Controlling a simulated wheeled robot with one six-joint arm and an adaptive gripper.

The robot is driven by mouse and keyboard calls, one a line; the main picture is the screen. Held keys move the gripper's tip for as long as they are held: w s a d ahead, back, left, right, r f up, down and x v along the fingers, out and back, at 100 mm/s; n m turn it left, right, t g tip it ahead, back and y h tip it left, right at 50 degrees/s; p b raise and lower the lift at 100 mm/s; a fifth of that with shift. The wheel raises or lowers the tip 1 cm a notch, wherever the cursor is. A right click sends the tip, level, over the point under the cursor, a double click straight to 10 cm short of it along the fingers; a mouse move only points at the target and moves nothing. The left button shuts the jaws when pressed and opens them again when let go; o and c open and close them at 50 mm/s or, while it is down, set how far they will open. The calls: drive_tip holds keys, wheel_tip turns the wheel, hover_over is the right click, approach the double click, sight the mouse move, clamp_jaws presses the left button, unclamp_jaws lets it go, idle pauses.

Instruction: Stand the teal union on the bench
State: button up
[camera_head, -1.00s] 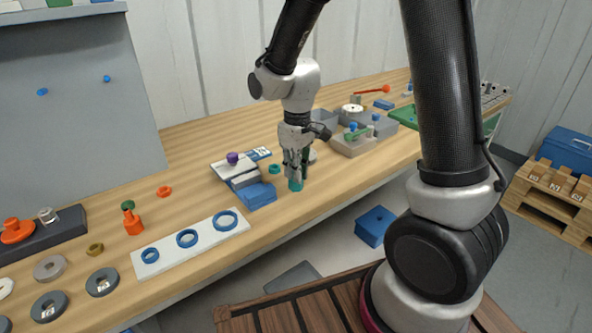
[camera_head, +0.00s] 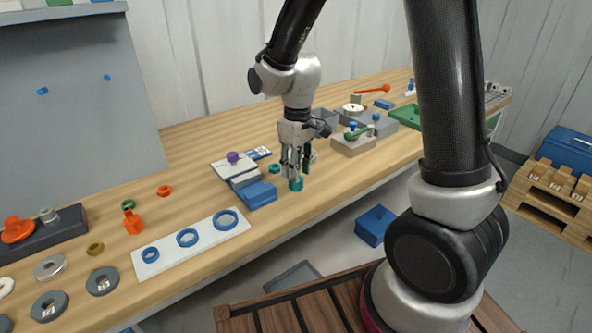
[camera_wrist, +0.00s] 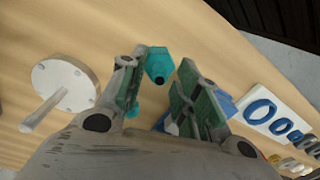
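The teal union (camera_head: 295,185) stands on the bench (camera_head: 330,184) near its front edge, below my gripper (camera_head: 296,172). In the wrist view the teal union (camera_wrist: 159,64) shows a hexagonal body with a dark hole, between and just beyond the fingertips. My gripper (camera_wrist: 162,72) is open, with its green-padded fingers spread. The left fingertip looks close to the union, and I cannot tell whether it touches; a gap shows on the right. A smaller teal nut (camera_head: 274,169) lies to the left on the bench, and a teal piece (camera_wrist: 133,111) shows partly behind the left finger.
A blue block (camera_head: 258,195) and a grey holder with a purple knob (camera_head: 232,158) stand left of my gripper. A white plate with blue rings (camera_head: 190,243) lies further left. A round white flange with a rod (camera_wrist: 66,84) is close by. Grey fixtures (camera_head: 352,144) stand to the right.

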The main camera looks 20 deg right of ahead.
wheel_tip(320, 180, up, 11)
drive_tip(key=s+d+r+m+t, duration=0.2)
drive_tip(key=s+d+r+m, duration=0.1)
drive_tip(key=s+d, duration=0.4)
drive_tip(key=s+d+r+m+t, duration=0.2)
drive_tip(key=s+d+r, duration=0.3)
drive_tip(key=s, duration=0.7)
drive_tip(key=d+m, duration=0.1)
drive_tip(key=d, duration=0.1)
drive_tip(key=shift+d+m+t, duration=0.3)
drive_tip(key=shift+d, duration=0.1)
